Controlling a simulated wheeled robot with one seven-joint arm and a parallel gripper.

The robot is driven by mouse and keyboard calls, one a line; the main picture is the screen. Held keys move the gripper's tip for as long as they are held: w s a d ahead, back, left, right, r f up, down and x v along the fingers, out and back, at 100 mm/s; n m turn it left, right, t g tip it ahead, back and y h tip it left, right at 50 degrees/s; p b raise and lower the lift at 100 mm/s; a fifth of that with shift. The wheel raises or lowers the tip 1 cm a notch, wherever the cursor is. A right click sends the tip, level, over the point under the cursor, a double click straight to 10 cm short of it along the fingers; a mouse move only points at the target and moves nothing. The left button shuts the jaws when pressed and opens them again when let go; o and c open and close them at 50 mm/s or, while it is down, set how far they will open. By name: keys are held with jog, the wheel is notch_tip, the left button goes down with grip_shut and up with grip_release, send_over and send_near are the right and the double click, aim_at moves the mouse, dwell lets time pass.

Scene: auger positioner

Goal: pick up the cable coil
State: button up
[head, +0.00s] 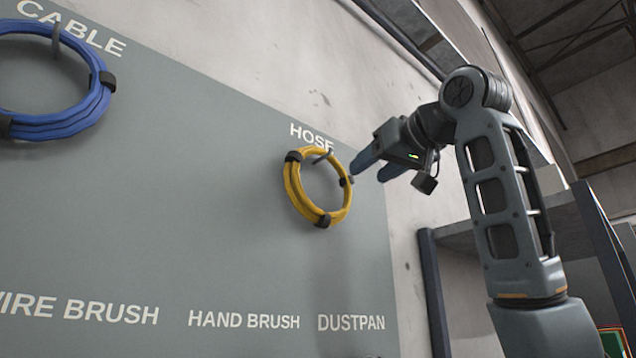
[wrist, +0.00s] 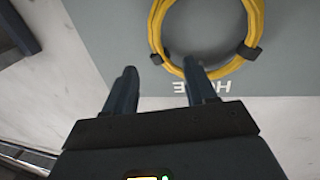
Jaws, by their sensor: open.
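The cable coil (head: 62,122) is a blue ring with black ties, hanging on a peg under the word CABLE at the upper left of the head view. It is cut by the left picture edge. My gripper (head: 367,168) is open and empty, far to the right of it. The gripper is beside a yellow hose coil (head: 297,190) that hangs under the word HOSE. In the wrist view, the open fingers (wrist: 160,88) point toward the lower part of the yellow coil (wrist: 158,30). The blue coil is not in the wrist view.
The grey tool board (head: 200,200) carries the labels WIRE BRUSH, HAND BRUSH and DUSTPAN along its lower part. The board between the two coils is bare. A shelf rack (head: 432,285) stands at the right, near my arm.

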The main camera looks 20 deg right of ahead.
aim_at(351, 187)
jog(key=w+p, duration=0.1)
jog(key=w, duration=0.2)
jog(key=w+p, duration=0.2)
jog(key=w, duration=0.2)
jog(key=shift+w+a+f, duration=0.15)
jog(key=shift+a+f, duration=0.05)
jog(key=shift+c, duration=0.4)
grip_shut()
